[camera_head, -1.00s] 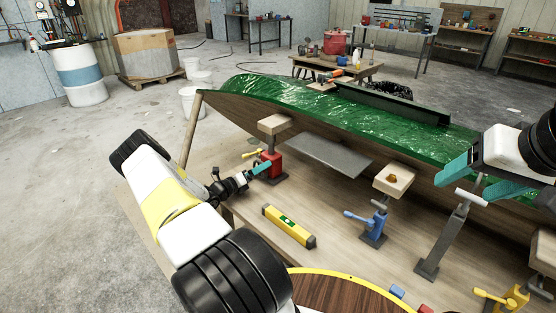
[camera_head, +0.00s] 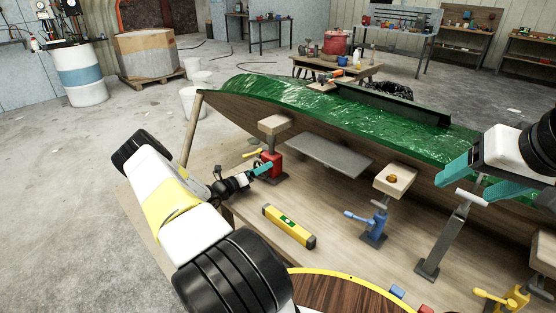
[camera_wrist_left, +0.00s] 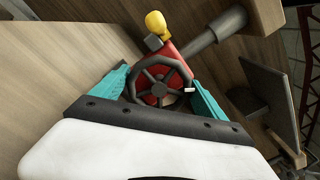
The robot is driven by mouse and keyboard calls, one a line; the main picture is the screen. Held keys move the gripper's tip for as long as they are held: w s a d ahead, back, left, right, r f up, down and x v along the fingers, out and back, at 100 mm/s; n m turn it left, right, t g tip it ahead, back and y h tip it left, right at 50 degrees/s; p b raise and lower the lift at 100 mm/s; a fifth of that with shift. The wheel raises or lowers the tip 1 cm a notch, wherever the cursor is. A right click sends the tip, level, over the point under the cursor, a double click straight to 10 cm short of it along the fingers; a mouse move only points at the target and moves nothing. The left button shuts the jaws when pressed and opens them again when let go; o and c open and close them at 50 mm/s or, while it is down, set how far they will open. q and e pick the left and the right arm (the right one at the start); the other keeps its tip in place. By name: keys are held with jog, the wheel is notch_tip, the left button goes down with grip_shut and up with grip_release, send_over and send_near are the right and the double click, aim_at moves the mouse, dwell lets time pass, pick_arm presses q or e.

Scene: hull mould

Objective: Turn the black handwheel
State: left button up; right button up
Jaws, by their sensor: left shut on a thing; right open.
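The black handwheel (camera_wrist_left: 162,82) is on the front of a red jack stand (camera_head: 270,164) under the left part of the green hull (camera_head: 300,97). In the left wrist view it is a round, spoked wheel facing the camera, with a small pale knob at its rim. My left gripper (camera_wrist_left: 160,86) is shut on the handwheel, one teal finger on each side of its rim. In the head view my left gripper (camera_head: 264,169) hides most of the wheel. My right gripper (camera_head: 478,178) is open at the right, near the hull's side.
A blue stand (camera_head: 374,222) with a wooden pad, a grey T-topped post (camera_head: 442,241) and a yellow stand (camera_head: 506,299) stand on the wooden table. A yellow level (camera_head: 288,226) lies there. A grey plate (camera_head: 329,153) is beneath the hull. The table between level and blue stand is clear.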

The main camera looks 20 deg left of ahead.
pick_arm(q)
jog(key=shift+m, duration=2.2)
jog(key=shift+s+d, duration=0.1)
jog(key=shift+f, duration=0.1)
jog(key=o, duration=1.1)
jog(key=v, duration=0.7)
jog(key=shift+s, duration=0.4)
